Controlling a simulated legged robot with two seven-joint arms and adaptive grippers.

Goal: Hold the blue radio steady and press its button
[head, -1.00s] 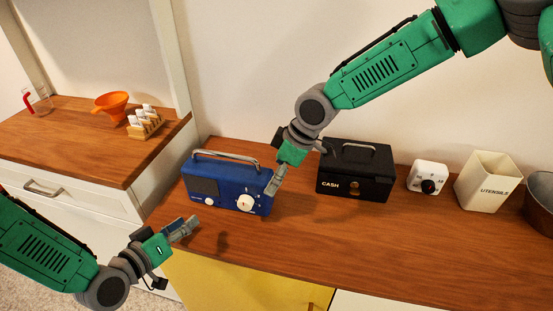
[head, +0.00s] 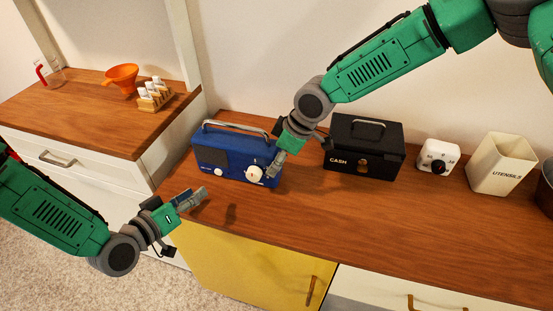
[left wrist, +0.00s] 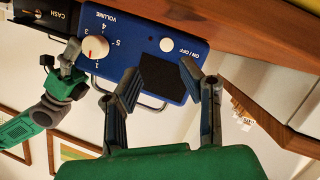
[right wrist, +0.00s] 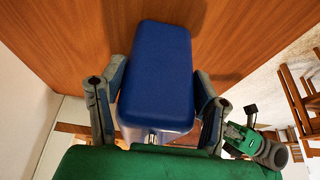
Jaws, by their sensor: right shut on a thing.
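The blue radio (head: 236,152) stands upright on the wooden counter, its handle on top. Its front carries a white volume knob (head: 254,174) and a smaller white ON/OFF button (head: 218,172); the button shows clearly in the left wrist view (left wrist: 166,44). My right gripper (head: 275,165) is shut on the radio's right end, with a finger on each side of the blue casing in the right wrist view (right wrist: 155,75). My left gripper (head: 196,198) is open and empty in front of the radio, apart from it, fingers toward its front.
A black cash box (head: 362,150) stands just right of the radio, near my right gripper. A white timer (head: 437,158) and a cream utensil holder (head: 500,165) stand further right. The counter (head: 330,215) in front of the radio is clear.

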